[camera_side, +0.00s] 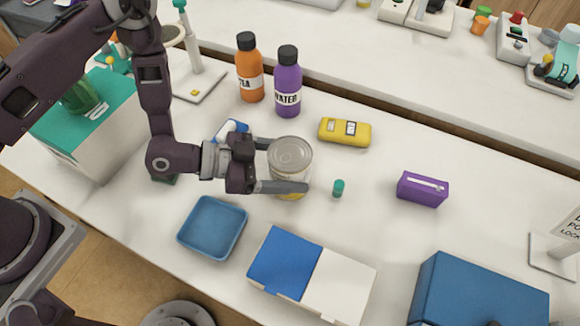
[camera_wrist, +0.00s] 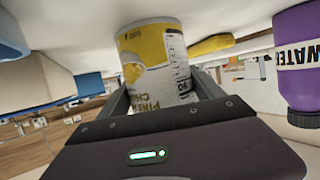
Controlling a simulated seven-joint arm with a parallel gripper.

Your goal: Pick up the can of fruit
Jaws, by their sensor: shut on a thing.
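The can of fruit (camera_side: 290,158) has a silver lid and a white and yellow label. It stands upright between the fingers of my gripper (camera_side: 283,166), near the middle of the table. My gripper is shut on it from the left side, with a finger on each side of the can. In the wrist view the can (camera_wrist: 154,65) shows upside down with a partly readable label, between the two fingers of my gripper (camera_wrist: 158,92). I cannot tell whether the can's base touches the table.
An orange bottle (camera_side: 250,70) and a purple water bottle (camera_side: 288,82) stand behind the can. A yellow case (camera_side: 344,132), a small green-capped vial (camera_side: 338,188) and a purple box (camera_side: 422,189) lie to the right. A blue tray (camera_side: 212,227) and a blue-white box (camera_side: 311,275) are in front.

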